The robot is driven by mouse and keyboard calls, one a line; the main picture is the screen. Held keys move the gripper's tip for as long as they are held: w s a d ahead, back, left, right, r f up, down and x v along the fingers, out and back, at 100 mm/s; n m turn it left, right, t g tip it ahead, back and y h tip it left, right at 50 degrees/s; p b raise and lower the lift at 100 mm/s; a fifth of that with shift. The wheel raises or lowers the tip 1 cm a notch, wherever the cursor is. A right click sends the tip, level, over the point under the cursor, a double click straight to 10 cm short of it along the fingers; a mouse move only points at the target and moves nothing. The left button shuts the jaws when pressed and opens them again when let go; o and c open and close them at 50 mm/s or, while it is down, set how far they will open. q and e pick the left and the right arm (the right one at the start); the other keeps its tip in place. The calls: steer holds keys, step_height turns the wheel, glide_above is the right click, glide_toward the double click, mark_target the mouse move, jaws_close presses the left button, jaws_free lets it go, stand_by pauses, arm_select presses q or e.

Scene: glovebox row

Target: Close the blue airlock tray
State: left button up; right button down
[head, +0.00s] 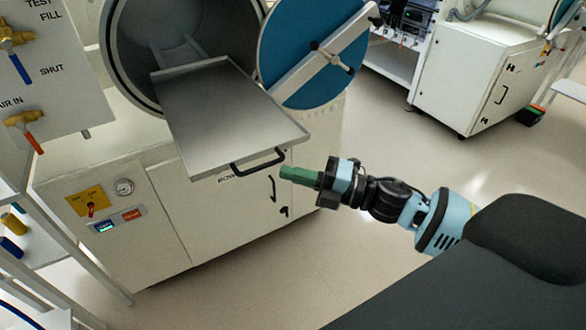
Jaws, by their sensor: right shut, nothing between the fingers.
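The airlock tray (222,112) is a flat grey metal sheet with a low rim, slid far out of the round airlock opening (180,45). Its black bar handle (258,162) is on the front edge. The blue round airlock door (305,45) stands swung open to the right of the opening, with a grey crossbar and a hub handle. My right gripper (284,173) has green fingers, is shut and empty, and points left just to the right of and slightly below the tray handle, seemingly apart from it. My left gripper is not in view.
The white airlock cabinet (225,215) with a gauge and switch panel stands below the tray. A valve panel (40,75) is at the left. Another white cabinet (475,75) stands at the back right. The floor (400,145) between is clear.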

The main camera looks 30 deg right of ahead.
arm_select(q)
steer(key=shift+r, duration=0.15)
arm_select(e)
steer(key=shift+w+r, duration=0.1)
steer(key=shift+w, duration=0.4)
steer(key=shift+w, duration=0.1)
